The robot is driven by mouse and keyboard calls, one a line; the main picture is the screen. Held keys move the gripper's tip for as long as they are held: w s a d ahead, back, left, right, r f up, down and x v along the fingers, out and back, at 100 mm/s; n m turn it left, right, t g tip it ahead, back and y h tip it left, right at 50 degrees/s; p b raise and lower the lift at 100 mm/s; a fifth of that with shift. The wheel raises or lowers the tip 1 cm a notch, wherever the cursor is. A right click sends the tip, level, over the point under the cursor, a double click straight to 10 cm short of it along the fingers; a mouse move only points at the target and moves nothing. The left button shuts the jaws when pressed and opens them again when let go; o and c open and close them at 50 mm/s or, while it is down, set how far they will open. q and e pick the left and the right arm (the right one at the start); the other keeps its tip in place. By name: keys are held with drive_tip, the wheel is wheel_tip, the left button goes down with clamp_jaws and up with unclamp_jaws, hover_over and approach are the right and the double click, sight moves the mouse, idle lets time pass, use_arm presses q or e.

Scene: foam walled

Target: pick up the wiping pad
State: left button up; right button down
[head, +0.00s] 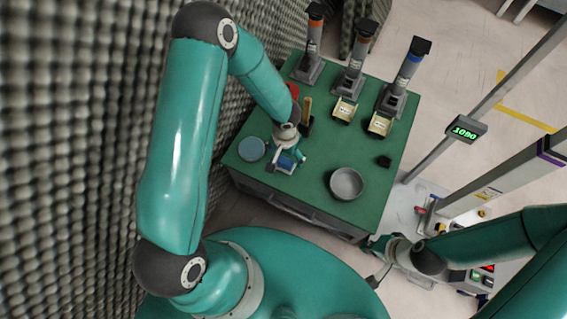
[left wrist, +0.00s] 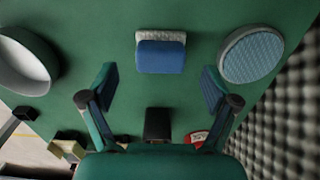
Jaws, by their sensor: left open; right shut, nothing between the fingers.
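The wiping pad (left wrist: 160,56) is a blue block with a pale grey layer, lying on the green table top. In the head view the pad (head: 287,163) is near the table's front left, partly covered by my left gripper (head: 288,156). In the left wrist view my left gripper (left wrist: 158,84) is open, its fingers spread wide. The pad appears beyond the fingertips, between their lines, with nothing held. My right gripper (head: 373,264) is shut and empty, off the table's front right corner.
A round blue-topped dish (head: 251,149) sits left of the pad. A grey metal bowl (head: 346,184) stands to its right. Several items stand farther back, including two yellow bins (head: 345,110) and three upright columns (head: 352,65). A grey textured foam wall (head: 90,130) rises at the left.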

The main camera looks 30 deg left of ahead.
sight(285, 161)
use_arm(q)
wheel_tip(285, 161, down, 4)
drive_tip(key=shift+r+b, duration=0.1)
drive_tip(key=shift+b, duration=0.35)
drive_tip(key=c, duration=1.2)
